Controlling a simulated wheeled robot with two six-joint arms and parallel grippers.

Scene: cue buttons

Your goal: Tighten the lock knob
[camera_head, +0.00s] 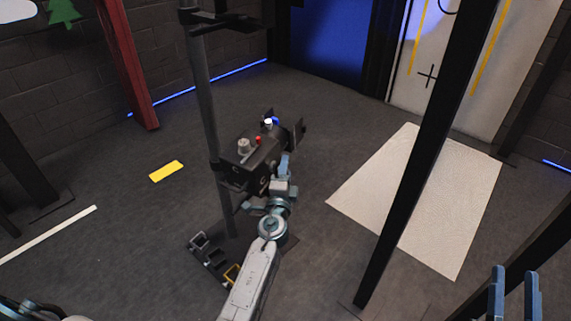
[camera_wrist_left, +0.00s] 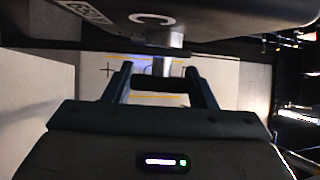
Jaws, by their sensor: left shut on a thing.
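A dark control box (camera_head: 250,157) is mounted on a grey post (camera_head: 203,90). My left gripper (camera_head: 284,163) is at the box's right side. In the left wrist view its two fingers stand on either side of a short grey cylinder (camera_wrist_left: 164,66) under the dark box (camera_wrist_left: 225,14), which appears to be the lock knob. My right gripper (camera_head: 514,294) is at the lower right, fingers apart, empty.
A dark upright post (camera_head: 427,150) stands between the box and my right gripper. A pale floor panel (camera_head: 440,190) lies behind it. A yellow floor mark (camera_head: 166,171) is left of the box. Dark brackets (camera_head: 210,256) are at the post's foot.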

